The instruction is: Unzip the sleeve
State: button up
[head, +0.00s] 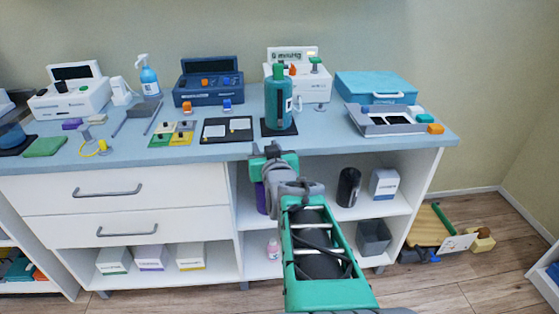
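A tall teal sleeve-like cylinder (278,108) with a green top stands upright on a dark mat (267,131) on the counter. A pale loop or tab shows at its right side. I cannot make out a zip line or how far it is open. My arm reaches up from the lower middle. My gripper (268,151) is at the counter's front edge, below and in front of the teal cylinder in the picture. Its fingers are small and partly hidden by my wrist, so I cannot tell whether they are open or whether they touch anything.
Left of the cylinder are a black tray (227,138), coloured pads (174,133) and a dark blue box (208,92). Behind it stands a white device (314,88). To the right are a teal case (375,87) and a grey tray (380,128). Shelves lie below.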

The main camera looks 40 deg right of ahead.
aim_at(281, 125)
jog(key=w+d+h, duration=0.1)
jog(key=d, duration=0.2)
jog(key=w+d, duration=0.1)
jog(key=d, duration=0.2)
jog(key=w+d+m+t+h+b, duration=0.1)
jog(key=w+d, duration=0.1)
jog(key=d, duration=0.1)
jog(key=shift+w+r+h, duration=0.1)
jog(key=shift+r+h, duration=0.2)
jog(key=shift+r, duration=0.1)
grip_shut()
dwell(0.9)
